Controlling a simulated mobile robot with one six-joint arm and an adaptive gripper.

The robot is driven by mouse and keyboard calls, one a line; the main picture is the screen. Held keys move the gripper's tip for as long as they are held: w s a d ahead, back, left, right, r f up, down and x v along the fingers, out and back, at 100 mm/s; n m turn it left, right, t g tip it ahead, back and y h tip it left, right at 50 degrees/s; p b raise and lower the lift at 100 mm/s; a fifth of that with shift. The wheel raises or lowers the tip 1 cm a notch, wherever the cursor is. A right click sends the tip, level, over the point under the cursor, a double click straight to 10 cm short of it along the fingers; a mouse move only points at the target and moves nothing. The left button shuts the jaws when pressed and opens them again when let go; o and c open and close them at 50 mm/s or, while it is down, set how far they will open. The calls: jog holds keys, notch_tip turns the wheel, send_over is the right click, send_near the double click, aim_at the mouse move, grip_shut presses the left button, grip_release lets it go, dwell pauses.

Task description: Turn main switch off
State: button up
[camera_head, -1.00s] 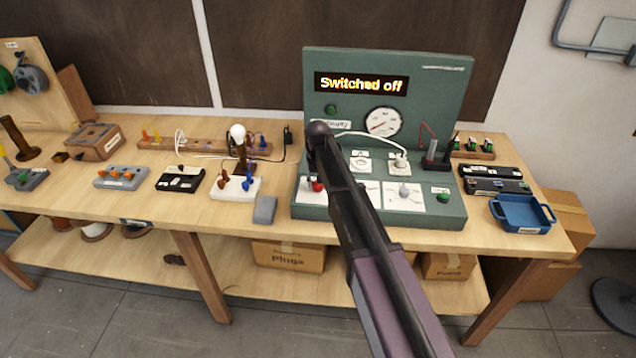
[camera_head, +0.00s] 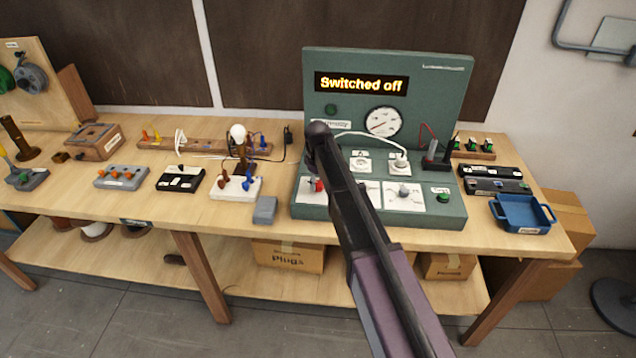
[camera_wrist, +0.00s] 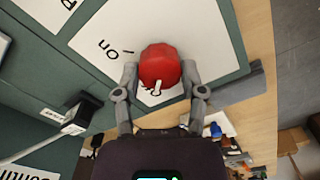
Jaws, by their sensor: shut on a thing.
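The main switch is a red knob with a white pointer mark, seen in the wrist view (camera_wrist: 160,66). It sits on a white plate (camera_wrist: 205,35) with "on" lettering. My gripper (camera_wrist: 160,80) has its two grey fingers on either side of the knob and is shut on it. In the head view the red knob (camera_head: 319,186) shows beside my arm, which hides my fingers. The green test panel (camera_head: 440,85) stands upright behind, and its display (camera_head: 361,83) reads "Switched off".
A round gauge (camera_head: 383,121), sockets and a grey knob (camera_head: 404,190) are on the panel. A lamp with a white bulb (camera_head: 238,133) stands to the left. A blue tray (camera_head: 522,214) is at the right end of the wooden bench (camera_head: 130,205).

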jog(key=shift+s, duration=0.1)
dwell(0.3)
jog(key=o, duration=1.1)
jog(key=shift+o, duration=0.2)
jog(key=shift+m, duration=0.4)
